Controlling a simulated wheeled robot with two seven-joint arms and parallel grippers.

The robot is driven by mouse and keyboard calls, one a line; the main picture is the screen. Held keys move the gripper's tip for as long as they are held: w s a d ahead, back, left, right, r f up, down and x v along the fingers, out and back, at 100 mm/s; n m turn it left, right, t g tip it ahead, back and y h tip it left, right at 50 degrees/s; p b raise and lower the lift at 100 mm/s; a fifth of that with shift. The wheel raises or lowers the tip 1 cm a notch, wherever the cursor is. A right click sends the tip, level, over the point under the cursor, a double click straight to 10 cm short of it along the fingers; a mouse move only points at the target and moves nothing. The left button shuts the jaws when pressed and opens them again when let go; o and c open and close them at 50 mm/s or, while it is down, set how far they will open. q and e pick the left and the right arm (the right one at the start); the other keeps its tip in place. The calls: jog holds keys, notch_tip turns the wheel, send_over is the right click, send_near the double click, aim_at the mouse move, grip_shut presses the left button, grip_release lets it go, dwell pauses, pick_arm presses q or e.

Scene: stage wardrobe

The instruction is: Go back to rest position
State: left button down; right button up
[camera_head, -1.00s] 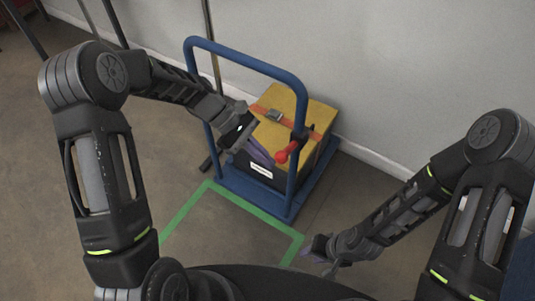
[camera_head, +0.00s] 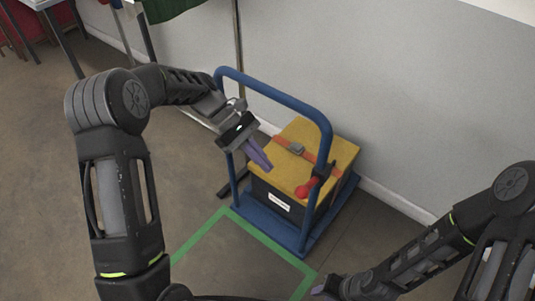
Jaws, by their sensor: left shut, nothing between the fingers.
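My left gripper (camera_head: 258,156) is shut and empty, its purple fingers together, in front of the cart's blue handle on its left side. My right gripper (camera_head: 322,290) is low at the bottom edge, mostly cut off, with only a bit of it showing. A blue platform cart (camera_head: 318,238) stands on the floor against the wall. It carries a black box with a yellow lid (camera_head: 336,153), an orange strap with a buckle across it. A red-ended handle (camera_head: 306,187) shows near the cart's rail.
A green tape outline (camera_head: 205,238) marks the floor in front of the cart. The pale wall (camera_head: 400,100) runs behind it. A metal stand is left of the cart, and table legs (camera_head: 62,45) show at the upper left.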

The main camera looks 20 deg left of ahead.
pick_arm(q)
jog(key=w+a+f+m+t+y, duration=0.2)
jog(key=w+f+t+y, duration=0.1)
jog(key=f, duration=0.4)
jog(key=s+d+f+m+t+y+p, duration=0.25)
jog(key=s+f+m, duration=0.2)
jog(key=f, duration=0.55)
jog(key=s+d+m+g+p, duration=0.1)
jog(key=s+d+m+p, duration=0.1)
jog(key=s, duration=0.8)
jog(key=s+d+m+g+p, duration=0.1)
jog(key=s+d+m+p, duration=0.2)
jog(key=s+d, duration=0.3)
jog(key=s+r+p, duration=0.1)
jog(key=s, duration=0.3)
jog(key=shift+d+p, duration=0.3)
jog(key=shift+d, duration=0.05)
